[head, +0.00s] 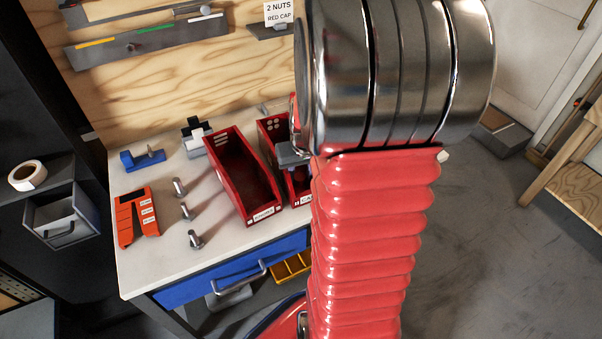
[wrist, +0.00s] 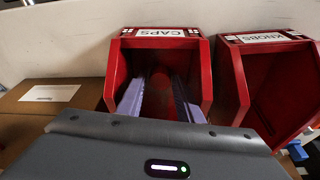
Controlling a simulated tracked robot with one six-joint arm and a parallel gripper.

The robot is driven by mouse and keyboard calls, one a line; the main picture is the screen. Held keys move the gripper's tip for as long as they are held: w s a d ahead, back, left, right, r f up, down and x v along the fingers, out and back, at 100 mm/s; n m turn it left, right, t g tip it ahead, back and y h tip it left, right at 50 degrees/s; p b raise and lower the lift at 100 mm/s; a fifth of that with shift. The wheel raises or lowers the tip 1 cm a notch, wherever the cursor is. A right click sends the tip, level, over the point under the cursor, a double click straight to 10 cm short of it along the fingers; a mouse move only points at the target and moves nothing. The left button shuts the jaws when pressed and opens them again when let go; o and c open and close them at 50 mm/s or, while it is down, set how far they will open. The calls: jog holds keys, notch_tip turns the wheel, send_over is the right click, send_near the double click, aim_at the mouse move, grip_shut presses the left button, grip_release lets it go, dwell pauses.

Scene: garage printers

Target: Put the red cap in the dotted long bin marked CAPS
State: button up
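The dotted bin marked CAPS (wrist: 208,72) is a long red bin, seen from its front in the wrist view with white dots beside its label. In the head view the CAPS bin (head: 265,129) is partly hidden behind my arm. My gripper (wrist: 158,88) reaches into its open top, with its two pale lilac fingers spread apart. A dim reddish round shape (wrist: 160,77) shows inside the bin, beyond and between the fingertips. It looks like the red cap, but it is too dark to be sure. No contact with the fingers is visible.
A red bin marked KNOBS (head: 228,165) stands beside the CAPS bin. Several metal bolts (head: 186,211), an orange holder (head: 127,219) and a blue tool (head: 139,161) lie on the white bench (head: 160,255). A cardboard box (wrist: 50,100) shows left in the wrist view.

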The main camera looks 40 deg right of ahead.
jog(key=shift+r, duration=0.1)
jog(key=v, duration=1.2)
jog(key=shift+a, duration=0.15)
dwell(0.5)
jog(key=s+a+r+n+t, duration=0.1)
jog(key=s+a+r+n, duration=0.1)
jog(key=a, duration=1)
jog(key=s+a+r+n+t+y, duration=0.1)
jog(key=s+a+r+n+t, duration=0.1)
jog(key=a, duration=1.1)
notch_tip(320, 180, up, 3)
jog(key=shift+s+f+n, duration=0.15)
jog(key=shift+s+n, duration=0.55)
jog(key=shift+s, duration=0.5)
